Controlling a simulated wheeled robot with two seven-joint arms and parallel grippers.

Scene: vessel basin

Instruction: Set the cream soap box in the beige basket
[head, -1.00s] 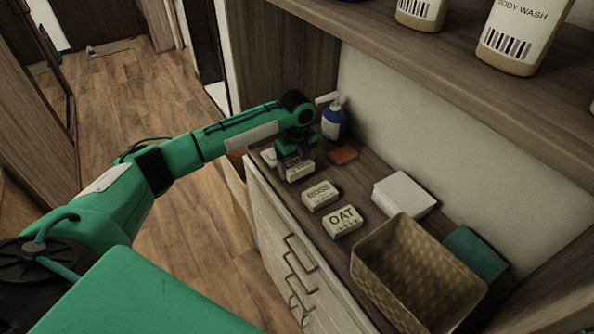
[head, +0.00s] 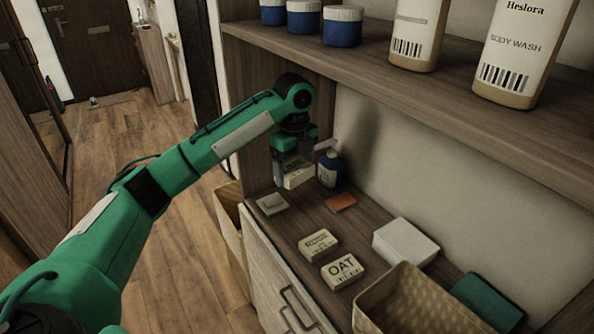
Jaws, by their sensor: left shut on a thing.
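My left gripper (head: 292,164) is shut on a cream soap box (head: 298,178). It holds the box above the far end of the counter, in front of the blue pump bottle (head: 329,168). The label on the held box is too small to read. Two more cream soap boxes, one marked ROSE (head: 318,245) and one marked OAT (head: 342,270), lie on the counter. The woven beige basket (head: 436,296) stands at the near end, and its lower part is cut off by the picture's edge. My right gripper is out of view.
A white box (head: 405,242) and a dark green box (head: 487,302) lie along the wall. An orange-brown bar (head: 341,202) and a pale flat item (head: 272,204) lie near the far end. A shelf (head: 440,85) with bottles and blue jars overhangs the counter.

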